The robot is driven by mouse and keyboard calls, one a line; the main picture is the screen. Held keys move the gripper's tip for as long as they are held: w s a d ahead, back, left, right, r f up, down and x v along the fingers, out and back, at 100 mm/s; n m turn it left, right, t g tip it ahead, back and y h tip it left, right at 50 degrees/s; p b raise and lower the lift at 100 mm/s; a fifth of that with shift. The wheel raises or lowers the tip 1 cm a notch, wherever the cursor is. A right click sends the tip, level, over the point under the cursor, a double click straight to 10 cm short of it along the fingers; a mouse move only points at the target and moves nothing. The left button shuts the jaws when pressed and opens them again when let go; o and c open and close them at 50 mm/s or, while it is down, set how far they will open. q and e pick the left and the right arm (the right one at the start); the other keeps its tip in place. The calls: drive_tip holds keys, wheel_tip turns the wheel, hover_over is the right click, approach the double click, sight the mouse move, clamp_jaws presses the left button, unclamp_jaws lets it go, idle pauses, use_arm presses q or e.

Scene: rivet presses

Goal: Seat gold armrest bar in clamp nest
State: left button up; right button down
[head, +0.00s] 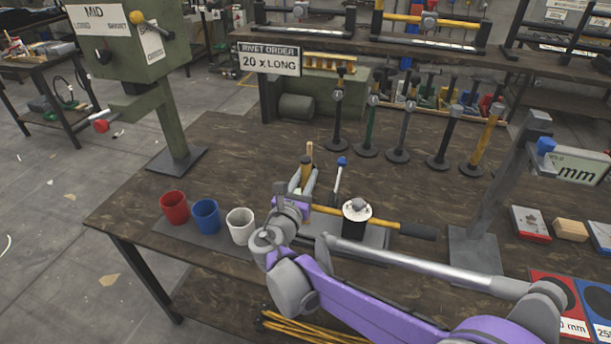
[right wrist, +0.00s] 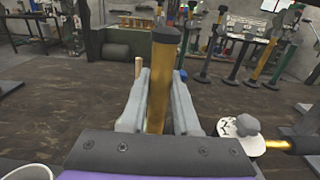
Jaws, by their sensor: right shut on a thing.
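A gold bar with a dark end cap (right wrist: 161,75) stands near upright between the fingers of my right gripper (right wrist: 158,100) in the right wrist view. In the head view, its dark-capped top (head: 306,163) shows at the right gripper (head: 302,183), which is shut on it. Its lower part is hidden. Just right is a fixture on a grey base plate (head: 372,240), with a blue-tipped lever (head: 341,165) and a white round piece with a grey knob (head: 357,209). A gold rod with a dark grip (head: 385,224) lies across there. I cannot tell the clamp nest's inside. My left gripper is not in view.
Red (head: 174,207), blue (head: 206,216) and white (head: 240,226) cups stand left of the gripper. Several upright posts (head: 404,125) stand behind. A grey stand (head: 474,245) rises at right. The dark tabletop (head: 240,150) is clear at back left.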

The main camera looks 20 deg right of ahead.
drive_tip(key=shift+f+b, duration=0.4)
drive_tip(key=shift+f, duration=0.25)
drive_tip(key=c, duration=0.6)
unclamp_jaws()
drive_tip(key=shift+o, duration=0.2)
drive_tip(key=v, duration=1)
drive_tip(key=shift+s+a, duration=0.25)
drive_tip(key=shift+s, duration=0.1)
